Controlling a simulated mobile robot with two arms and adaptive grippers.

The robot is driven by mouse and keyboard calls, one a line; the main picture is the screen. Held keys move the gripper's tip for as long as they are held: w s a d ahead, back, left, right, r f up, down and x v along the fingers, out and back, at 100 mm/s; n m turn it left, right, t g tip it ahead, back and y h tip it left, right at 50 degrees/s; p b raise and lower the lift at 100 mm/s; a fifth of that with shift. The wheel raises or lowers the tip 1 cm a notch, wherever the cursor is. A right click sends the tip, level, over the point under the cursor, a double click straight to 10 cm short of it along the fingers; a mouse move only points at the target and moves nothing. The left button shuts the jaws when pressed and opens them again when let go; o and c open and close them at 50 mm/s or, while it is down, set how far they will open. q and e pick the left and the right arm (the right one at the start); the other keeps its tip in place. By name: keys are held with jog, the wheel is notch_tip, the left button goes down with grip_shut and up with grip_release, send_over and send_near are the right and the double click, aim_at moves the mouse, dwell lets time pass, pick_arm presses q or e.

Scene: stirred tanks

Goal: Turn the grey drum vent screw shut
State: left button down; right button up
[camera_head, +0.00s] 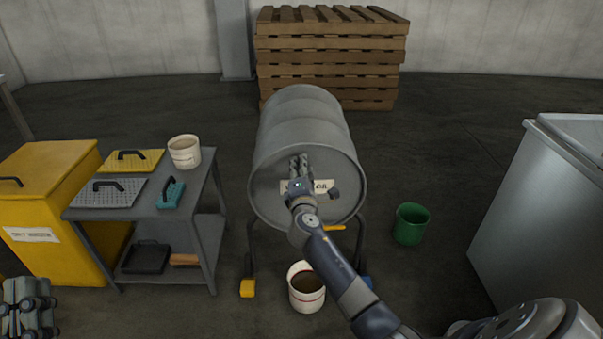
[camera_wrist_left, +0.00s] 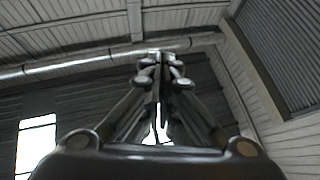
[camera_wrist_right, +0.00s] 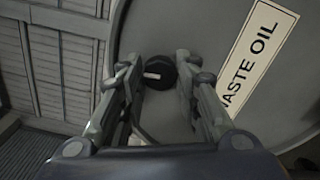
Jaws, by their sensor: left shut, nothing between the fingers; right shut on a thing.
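The grey drum (camera_head: 305,125) lies on its side in a stand, its round end facing me with a "WASTE OIL" label. The right wrist view shows this drum end (camera_wrist_right: 200,35) and a black round vent screw (camera_wrist_right: 161,71) with a white mark, lying between the fingers of my right gripper (camera_wrist_right: 158,75). In the head view that gripper (camera_head: 299,163) reaches the drum end above the label and hides the screw. It is shut on the screw. My left gripper (camera_head: 28,300) is shut and empty at the lower left; its fingers (camera_wrist_left: 158,60) meet in the left wrist view.
A cream bucket of dark liquid (camera_head: 306,285) stands below the drum. A yellow handle (camera_head: 334,227) shows under the drum end. A green bucket (camera_head: 411,223) and a grey cabinet (camera_head: 530,200) are at right. A cart (camera_head: 140,207) and yellow bin (camera_head: 55,210) are at left; pallets (camera_head: 330,55) behind.

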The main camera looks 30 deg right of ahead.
pick_arm(q)
jog(key=shift+s+a+r+t, duration=0.1)
jog(key=shift+s+r+t, duration=0.85)
jog(key=shift+r, duration=0.2)
pick_arm(e)
jog(key=shift+m, duration=0.6)
jog(key=o, duration=1.1)
pick_arm(q)
jog(key=shift+h, duration=0.4)
pick_arm(e)
jog(key=shift+s, duration=0.1)
jog(key=v, duration=1.2)
jog(key=shift+f, duration=0.1)
jog(key=shift+a, duration=0.15)
